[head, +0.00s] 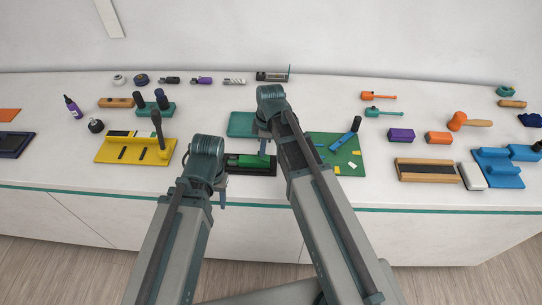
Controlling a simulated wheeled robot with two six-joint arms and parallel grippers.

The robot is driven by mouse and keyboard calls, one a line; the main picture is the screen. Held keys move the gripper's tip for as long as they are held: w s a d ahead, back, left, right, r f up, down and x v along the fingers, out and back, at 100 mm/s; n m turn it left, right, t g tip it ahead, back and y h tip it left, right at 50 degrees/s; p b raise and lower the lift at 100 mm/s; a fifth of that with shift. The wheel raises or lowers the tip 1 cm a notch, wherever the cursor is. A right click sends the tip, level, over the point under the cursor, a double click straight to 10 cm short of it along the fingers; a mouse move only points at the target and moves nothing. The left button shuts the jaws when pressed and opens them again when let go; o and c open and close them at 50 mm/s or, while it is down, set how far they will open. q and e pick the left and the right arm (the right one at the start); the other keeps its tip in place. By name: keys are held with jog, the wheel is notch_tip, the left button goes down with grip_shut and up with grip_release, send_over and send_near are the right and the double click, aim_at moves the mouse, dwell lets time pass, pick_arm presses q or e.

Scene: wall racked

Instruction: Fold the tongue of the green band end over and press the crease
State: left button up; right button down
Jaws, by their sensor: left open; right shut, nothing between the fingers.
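A green band (246,160) lies on a black base (262,171) near the front edge of the counter, between my two arms. Its tongue and crease are too small to make out. My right gripper (263,150) points down over the band's right part. It is shut and empty; I cannot tell whether it touches the band. My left gripper (222,196) is open and empty, in front of and left of the black base. My arms hide the base's left end and part of its right side.
A teal mat (240,124) lies behind the base. A green board (344,166) with small parts is to the right, a yellow fixture (112,152) to the left. Tools line the back. The white counter is clear between the yellow fixture and my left arm.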

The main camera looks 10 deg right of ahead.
jog(key=shift+a+f, duration=0.1)
jog(key=shift+f, duration=0.05)
jog(key=shift+w+a+f+b, duration=0.15)
jog(key=shift+a+f+b, duration=0.1)
jog(key=shift+f+b, duration=0.1)
jog(key=shift+f, duration=0.1)
dwell(0.3)
jog(key=shift+a+f+b, duration=0.15)
jog(key=shift+f+b, duration=0.2)
jog(key=shift+b, duration=0.15)
jog(key=shift+f, duration=0.15)
dwell(0.7)
jog(key=r+p, duration=0.7)
jog(key=shift+d, duration=0.4)
